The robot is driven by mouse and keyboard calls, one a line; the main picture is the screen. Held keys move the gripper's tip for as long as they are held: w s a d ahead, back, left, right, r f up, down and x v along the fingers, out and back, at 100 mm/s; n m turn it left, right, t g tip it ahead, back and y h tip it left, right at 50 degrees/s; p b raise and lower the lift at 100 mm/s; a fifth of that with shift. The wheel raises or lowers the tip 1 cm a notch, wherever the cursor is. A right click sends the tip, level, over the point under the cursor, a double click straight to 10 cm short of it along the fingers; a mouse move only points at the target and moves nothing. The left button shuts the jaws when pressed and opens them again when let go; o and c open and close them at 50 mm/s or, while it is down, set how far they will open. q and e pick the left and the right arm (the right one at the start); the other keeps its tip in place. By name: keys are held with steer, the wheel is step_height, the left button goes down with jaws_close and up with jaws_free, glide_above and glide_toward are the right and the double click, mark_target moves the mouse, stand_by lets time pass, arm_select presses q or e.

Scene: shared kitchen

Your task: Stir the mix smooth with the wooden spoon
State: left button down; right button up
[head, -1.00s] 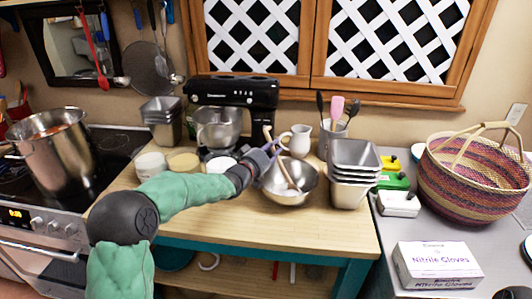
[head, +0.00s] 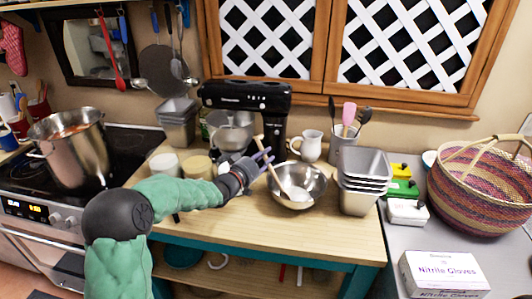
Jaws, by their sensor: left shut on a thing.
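The metal mixing bowl (head: 316,183) sits on the wooden worktop, with pale mix inside. The wooden spoon (head: 279,183) leans in it, its lower end in the bowl and its handle rising up to the left. My left gripper (head: 265,166) reaches in from the left, just outside the bowl's left rim, and is shut on the spoon's handle. The fingers partly hide the handle. The texture of the mix is too small to judge. My right gripper is out of view.
Stacked metal tins (head: 362,183) stand close on the bowl's right. A white jug (head: 311,146) and a utensil pot (head: 343,149) are behind it. A black stand mixer (head: 245,97) is behind left. Worktop in front of the bowl is clear.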

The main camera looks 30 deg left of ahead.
arm_select(q)
steer(key=d, duration=0.1)
steer(key=d+b, duration=0.1)
steer(key=d, duration=0.2)
steer(key=shift+w+d+f+b, duration=0.1)
steer(key=shift+w+d+b, duration=0.2)
steer(key=w+a+p, duration=0.4)
steer(key=w+a, duration=0.1)
steer(key=a, duration=0.1)
steer(key=s, duration=0.1)
steer(key=s+b, duration=0.1)
steer(key=s, duration=0.1)
steer(key=s+d, duration=0.1)
steer(key=s, duration=0.1)
steer(key=shift+s, duration=0.2)
steer(key=d+b, duration=0.2)
steer(key=d, duration=0.2)
steer(key=shift+d, duration=0.15)
steer(key=w+d, duration=0.1)
steer(key=w, duration=0.3)
steer(key=s+a+r+p, duration=0.1)
steer(key=a+r+p, duration=0.2)
steer(key=r+p, duration=0.9)
step_height(320, 180, up, 4)
steer(key=shift+f, duration=0.15)
